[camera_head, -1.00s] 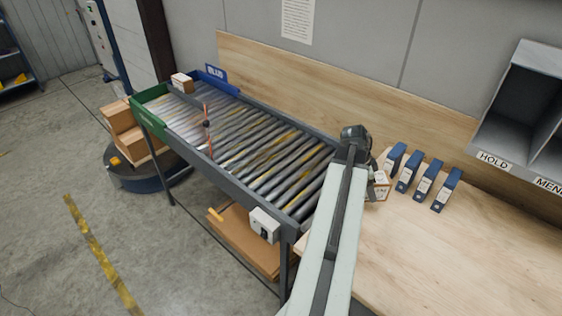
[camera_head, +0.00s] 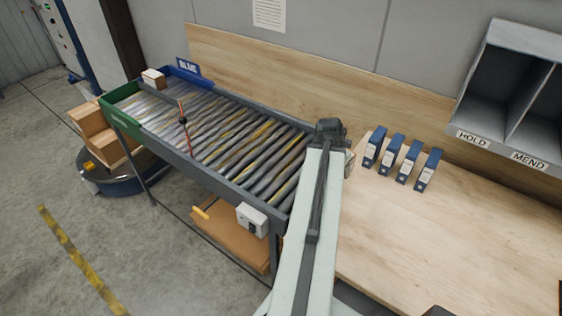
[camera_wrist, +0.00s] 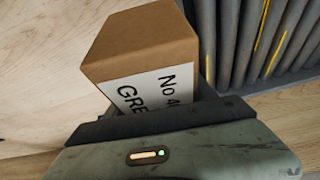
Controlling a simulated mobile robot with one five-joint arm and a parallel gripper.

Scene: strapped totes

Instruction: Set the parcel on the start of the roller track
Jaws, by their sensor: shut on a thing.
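The parcel is a brown cardboard box (camera_wrist: 145,45) with a white label showing "No 4" and "GRE", partly cut off by my gripper. My gripper (camera_wrist: 165,118) is shut on it. In the head view my gripper (camera_head: 331,134) is at the near right end of the roller track (camera_head: 232,143); only a sliver of the parcel (camera_head: 349,164) shows to its right. In the wrist view the parcel is over pale wood, just left of the rollers (camera_wrist: 236,45). Whether it touches the bench is unclear. My arm hides part of the track's near end.
A small box (camera_head: 153,78) sits at the track's far end near the BLUE sign (camera_head: 187,66). Several blue binders (camera_head: 390,154) stand on the wooden bench (camera_head: 450,225). HOLD and MEND bins (camera_head: 490,110) are at right.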

